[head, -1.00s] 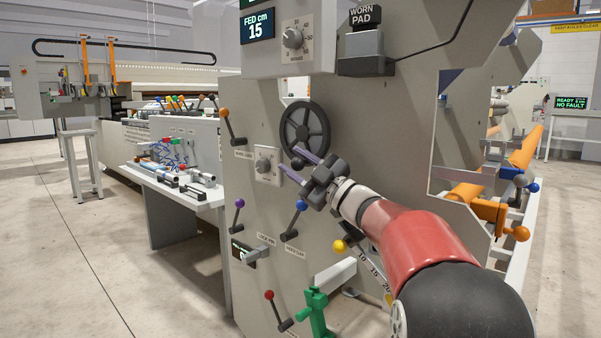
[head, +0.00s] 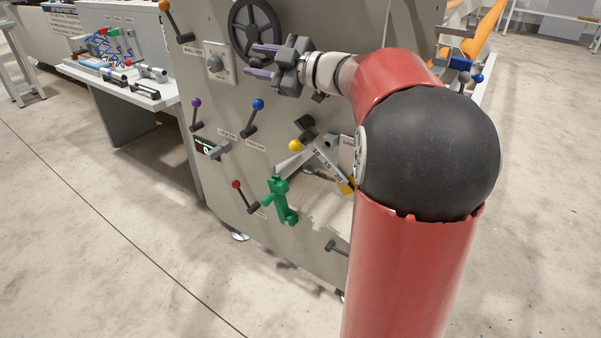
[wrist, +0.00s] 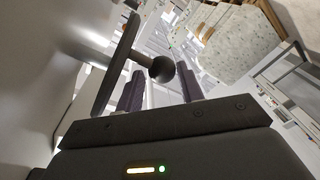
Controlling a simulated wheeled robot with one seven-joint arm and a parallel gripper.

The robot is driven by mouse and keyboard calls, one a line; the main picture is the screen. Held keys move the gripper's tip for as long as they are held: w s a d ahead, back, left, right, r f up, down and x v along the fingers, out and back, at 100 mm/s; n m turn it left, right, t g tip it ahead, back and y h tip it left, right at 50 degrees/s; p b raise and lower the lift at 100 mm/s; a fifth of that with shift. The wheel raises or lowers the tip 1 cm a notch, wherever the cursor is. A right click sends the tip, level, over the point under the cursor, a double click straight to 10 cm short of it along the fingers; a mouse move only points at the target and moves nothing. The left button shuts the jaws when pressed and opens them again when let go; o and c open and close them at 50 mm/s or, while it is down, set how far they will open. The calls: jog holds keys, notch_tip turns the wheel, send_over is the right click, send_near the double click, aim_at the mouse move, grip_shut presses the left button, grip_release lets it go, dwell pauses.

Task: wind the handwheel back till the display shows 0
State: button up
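The black handwheel (head: 255,28) is on the grey machine panel at the top of the head view, its top edge cut off. In the wrist view the wheel (wrist: 118,62) is edge-on at the left, with a round dark knob (wrist: 162,68) standing out from it. My gripper (head: 256,60) is at the wheel's lower part, its two purple fingers apart. In the wrist view my gripper (wrist: 160,92) is open, and the knob appears between the fingers near their tips; contact cannot be told.
A green clamp-like part (head: 281,200) sits lower. A side table (head: 130,100) stands left; floor in front is clear.

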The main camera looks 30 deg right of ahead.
jog(key=s+d+r+m+t+h+p, duration=0.1)
jog(key=s+d+r+m+t+h, duration=0.4)
jog(key=m+h, duration=0.45)
jog(key=s+a+f+m+g+h+p, duration=0.1)
jog(key=s+a+f+m+g, duration=0.2)
jog(key=s+f, duration=0.6)
jog(key=s+a+f+m+g+h+p, duration=0.1)
jog(key=s+a+f+m+g, duration=0.3)
jog(key=s+f+g, duration=0.4)
jog(key=s+a+f+h, duration=0.1)
jog(key=s, duration=0.3)
jog(key=shift+s+a+f+g, duration=0.3)
jog(key=shift+s+a+f, duration=0.05)
jog(key=shift+c, duration=0.3)
